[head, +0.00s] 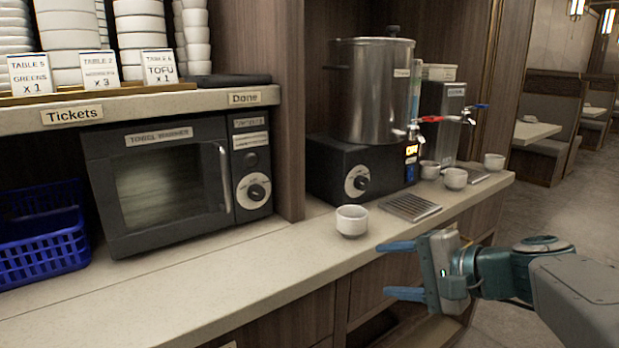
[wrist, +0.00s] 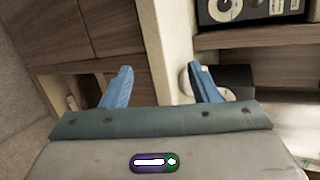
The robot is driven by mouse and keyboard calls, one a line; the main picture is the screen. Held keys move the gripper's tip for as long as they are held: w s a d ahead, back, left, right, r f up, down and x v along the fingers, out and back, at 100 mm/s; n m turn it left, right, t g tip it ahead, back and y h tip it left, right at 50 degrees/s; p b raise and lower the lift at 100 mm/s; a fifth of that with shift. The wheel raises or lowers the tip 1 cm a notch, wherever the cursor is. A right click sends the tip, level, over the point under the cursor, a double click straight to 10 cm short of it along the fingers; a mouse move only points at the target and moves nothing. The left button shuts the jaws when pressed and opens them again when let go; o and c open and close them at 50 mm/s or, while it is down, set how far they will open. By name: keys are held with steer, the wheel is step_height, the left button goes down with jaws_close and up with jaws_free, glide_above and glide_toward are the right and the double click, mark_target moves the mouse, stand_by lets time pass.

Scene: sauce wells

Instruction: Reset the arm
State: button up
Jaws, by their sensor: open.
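My gripper (head: 398,270) is in front of the counter's edge at the right in the head view. Its two blue fingers are spread apart with nothing between them, and they point left in the picture. The wrist view also shows the open gripper (wrist: 162,88), with the counter's edge and cabinet doors beyond the fingers. My arm reaches in from the lower right. A white cup (head: 352,221) stands on the counter just behind and left of the upper finger in the head view, seemingly apart from it.
A towel warmer (head: 170,180) and blue basket (head: 42,240) stand left on the counter (head: 180,305). A steel urn (head: 372,90), drip grate (head: 410,207) and several cups stand right. Stacked bowls and ticket cards fill the shelf above. The front counter strip is bare.

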steer(key=s+d+r+n+g+h+p, duration=0.1)
steer(key=s+r+n+g+h+p, duration=0.4)
steer(key=p, duration=1.7)
steer(key=s+r+n+h, duration=0.3)
steer(key=s+n+h, duration=0.1)
steer(key=s+n, duration=0.1)
steer(key=shift+s+r+g+h, duration=0.2)
steer(key=shift+s+g+h, duration=0.15)
steer(key=shift+s, duration=0.55)
